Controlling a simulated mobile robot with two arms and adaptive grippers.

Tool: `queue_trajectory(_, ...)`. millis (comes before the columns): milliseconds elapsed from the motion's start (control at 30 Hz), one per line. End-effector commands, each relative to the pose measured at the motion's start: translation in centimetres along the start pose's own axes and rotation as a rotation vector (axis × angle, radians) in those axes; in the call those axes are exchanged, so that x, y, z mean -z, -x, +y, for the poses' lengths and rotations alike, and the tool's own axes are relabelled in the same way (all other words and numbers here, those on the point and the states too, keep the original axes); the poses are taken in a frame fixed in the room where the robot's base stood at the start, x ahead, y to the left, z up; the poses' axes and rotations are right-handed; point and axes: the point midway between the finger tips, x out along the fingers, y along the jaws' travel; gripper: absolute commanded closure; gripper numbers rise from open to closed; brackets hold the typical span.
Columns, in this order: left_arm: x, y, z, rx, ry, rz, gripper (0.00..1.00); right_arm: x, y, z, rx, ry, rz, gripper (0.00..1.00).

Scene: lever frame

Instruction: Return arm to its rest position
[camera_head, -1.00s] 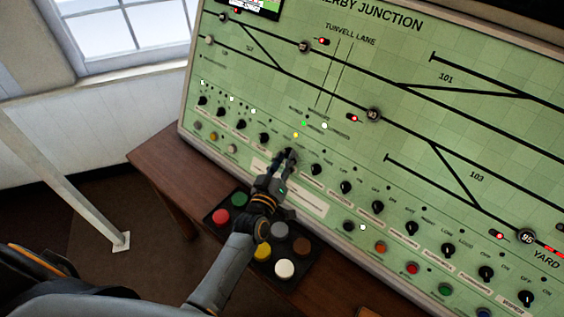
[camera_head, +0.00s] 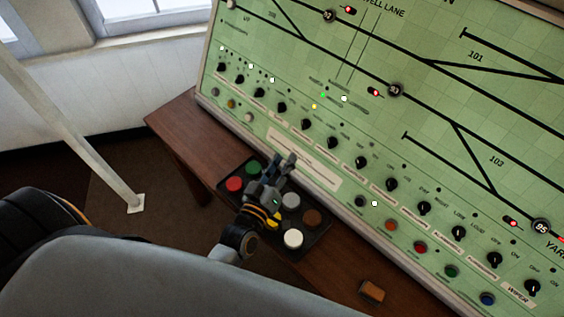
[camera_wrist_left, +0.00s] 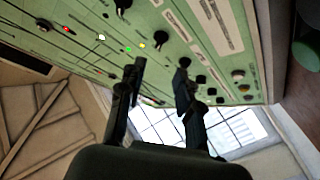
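My left gripper (camera_head: 286,163) is in front of the green control panel (camera_head: 440,110), above the black button tray (camera_head: 318,247) on the desk. Its two dark fingers are apart with nothing between them; the left wrist view also shows the open gripper (camera_wrist_left: 160,75). It is clear of the row of black knobs. One of these knobs (camera_head: 306,124) is just up and right of the fingertips. In the left wrist view, a black knob (camera_wrist_left: 162,38) shows beyond the fingertips. My right gripper is in neither view.
The tray holds a red button (camera_head: 235,184), a green button (camera_head: 253,167), a white button (camera_head: 293,238) and others, partly under my left gripper. The brown desk (camera_head: 180,135) runs along the panel. A small brown box (camera_head: 373,291) lies on it. A white post (camera_head: 80,140) stands at left.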

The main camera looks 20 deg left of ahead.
Motion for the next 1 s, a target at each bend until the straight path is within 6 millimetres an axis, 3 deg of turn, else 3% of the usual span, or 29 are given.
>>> queue_trajectory(400, -0.1, 0.0, 0.1, -0.001, -0.004, -0.009, 0.66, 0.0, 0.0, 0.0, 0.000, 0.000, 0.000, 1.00)
queue_trajectory(600, -1.5, 0.6, 0.9, -0.010, -0.085, -0.189, 0.66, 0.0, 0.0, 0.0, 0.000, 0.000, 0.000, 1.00)
queue_trajectory(767, -3.3, 3.1, 1.1, 0.004, -0.218, -0.458, 0.66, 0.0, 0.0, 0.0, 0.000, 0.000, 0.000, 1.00)
queue_trajectory(1000, -4.0, 9.4, -0.4, 0.083, -0.409, -0.832, 0.66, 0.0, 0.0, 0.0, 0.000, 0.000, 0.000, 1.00)
